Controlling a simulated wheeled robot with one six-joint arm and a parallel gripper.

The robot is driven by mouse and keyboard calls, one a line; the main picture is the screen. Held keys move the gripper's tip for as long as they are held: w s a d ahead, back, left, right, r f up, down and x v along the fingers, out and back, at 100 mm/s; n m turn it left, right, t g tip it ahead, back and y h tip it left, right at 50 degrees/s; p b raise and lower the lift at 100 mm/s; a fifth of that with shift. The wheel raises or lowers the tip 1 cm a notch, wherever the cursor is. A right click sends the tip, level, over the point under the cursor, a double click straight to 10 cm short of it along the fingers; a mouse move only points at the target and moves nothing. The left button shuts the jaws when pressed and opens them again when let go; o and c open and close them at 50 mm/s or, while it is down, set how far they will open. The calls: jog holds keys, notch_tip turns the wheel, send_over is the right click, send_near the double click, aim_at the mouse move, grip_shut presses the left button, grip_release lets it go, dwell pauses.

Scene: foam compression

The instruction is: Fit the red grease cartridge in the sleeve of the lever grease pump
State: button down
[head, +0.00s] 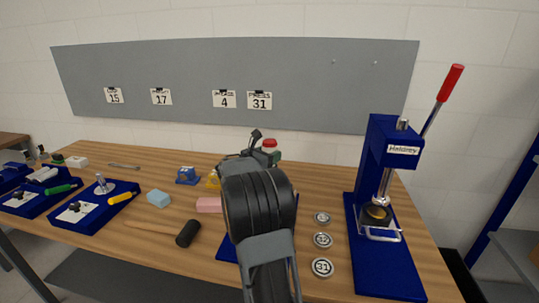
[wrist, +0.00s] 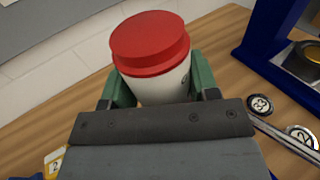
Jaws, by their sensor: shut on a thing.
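The red grease cartridge (wrist: 152,62) has a red cap on a white body. My gripper (wrist: 162,84) is shut on it, with green finger pads on both sides; it is tilted in the wrist view. Its red top (head: 270,143) shows just beyond my arm in the head view. A blue lever device (head: 387,150) marked Haldrey, with a red handle (head: 450,83), stands at the right, apart from the cartridge. A dark cup with a brassy middle (head: 376,213) sits low on it. I cannot tell whether this is the pump, and I see no clear sleeve.
Numbered discs (head: 322,240) lie left of the blue device. A pink block (head: 208,205), a light blue block (head: 159,199) and a dark cylinder (head: 188,233) lie left of my arm. Blue trays (head: 125,190) stand further left. My arm hides part of a blue base (head: 227,250).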

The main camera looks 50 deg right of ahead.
jog(key=shift+f, duration=0.15)
jog(key=shift+c, duration=1.5)
grip_release()
jog(key=a+b, duration=0.2)
jog(key=a, duration=1.2)
jog(key=shift+s+r, duration=0.25)
jog(key=shift+r, duration=0.1)
jog(key=shift+d, duration=0.1)
